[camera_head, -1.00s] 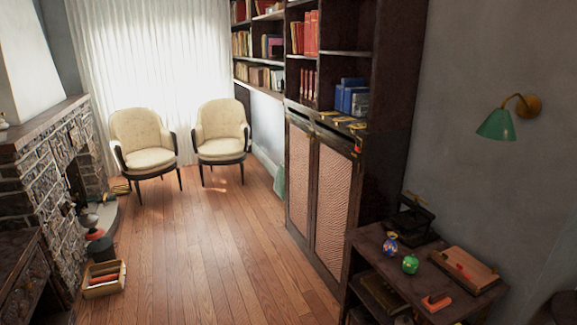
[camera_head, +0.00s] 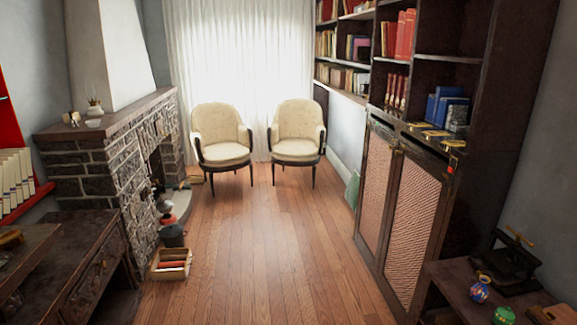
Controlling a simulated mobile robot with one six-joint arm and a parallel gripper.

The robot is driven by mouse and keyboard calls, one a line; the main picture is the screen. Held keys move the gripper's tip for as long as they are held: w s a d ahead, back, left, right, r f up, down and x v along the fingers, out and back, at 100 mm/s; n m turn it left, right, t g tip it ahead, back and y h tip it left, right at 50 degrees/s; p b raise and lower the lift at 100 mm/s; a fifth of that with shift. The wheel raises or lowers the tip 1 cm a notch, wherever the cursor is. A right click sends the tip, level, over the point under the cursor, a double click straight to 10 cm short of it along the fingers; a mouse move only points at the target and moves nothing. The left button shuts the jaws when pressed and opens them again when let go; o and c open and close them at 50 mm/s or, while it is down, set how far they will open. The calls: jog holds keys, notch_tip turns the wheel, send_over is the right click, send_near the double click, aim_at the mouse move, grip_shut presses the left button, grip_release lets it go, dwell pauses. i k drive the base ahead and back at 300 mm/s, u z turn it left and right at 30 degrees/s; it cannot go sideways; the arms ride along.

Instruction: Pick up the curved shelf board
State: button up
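I cannot pick out a curved shelf board for certain in the head view. A dark wooden bookcase (camera_head: 465,105) stands along the right wall, with straight shelves of books above two panelled doors. A red shelf (camera_head: 30,200) with a row of pale books is cut off by the left edge. At the lower right, a low dark table (camera_head: 447,283) bears a dark press-like device (camera_head: 512,262), a blue patterned vase (camera_head: 480,290) and a green one (camera_head: 504,316); its right part is cut off. My gripper is not in view.
Clear wooden floor (camera_head: 265,260) runs down the middle to two cream armchairs (camera_head: 222,135) (camera_head: 298,130) by the curtained window. On the left are a stone fireplace (camera_head: 130,165), a dark carved desk (camera_head: 85,290) and a small wooden box (camera_head: 171,264) on the floor.

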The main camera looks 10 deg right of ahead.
aim_at(446, 58)
jog(key=u, duration=0.45)
jog(key=i, duration=0.8)
jog(key=u, duration=0.3)
jog(key=i, duration=1.75)
jog(key=z, duration=0.6)
jog(key=i, duration=0.65)
jog(key=z, duration=1)
jog(key=i, duration=0.65)
jog(key=z, duration=0.35)
